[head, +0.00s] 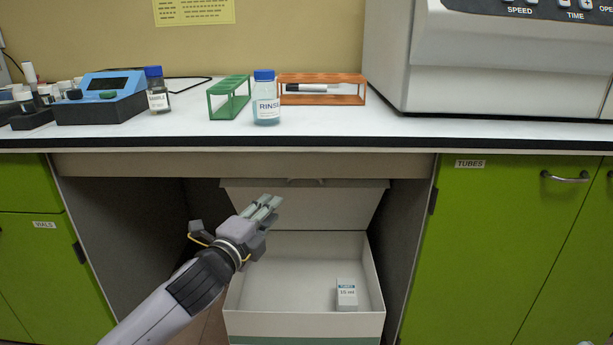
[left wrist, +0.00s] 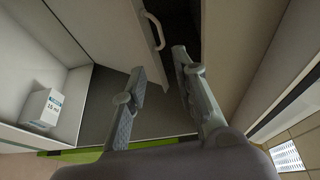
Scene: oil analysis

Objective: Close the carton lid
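The white carton (head: 250,317) stands in the open bay under the bench, with its top open. Its lid (head: 330,204) is raised and leans back at the rear, with a handle (head: 305,182) at its upper edge. In the left wrist view the lid (left wrist: 103,35) and handle (left wrist: 155,30) show ahead of the fingers. My left gripper (head: 268,205) is in front of the lid's left part, above the carton. Its fingers (left wrist: 160,62) are apart, with the lid's edge seen near them; I cannot tell whether they touch it. My right gripper is not in view.
A small tube box (head: 346,296) stands inside the carton at the right. Green cabinets (head: 505,235) flank the bay. The bench (head: 330,126) above holds a rinse bottle (head: 266,100), a green rack (head: 229,97), an orange rack (head: 350,90) and a blue device (head: 101,96).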

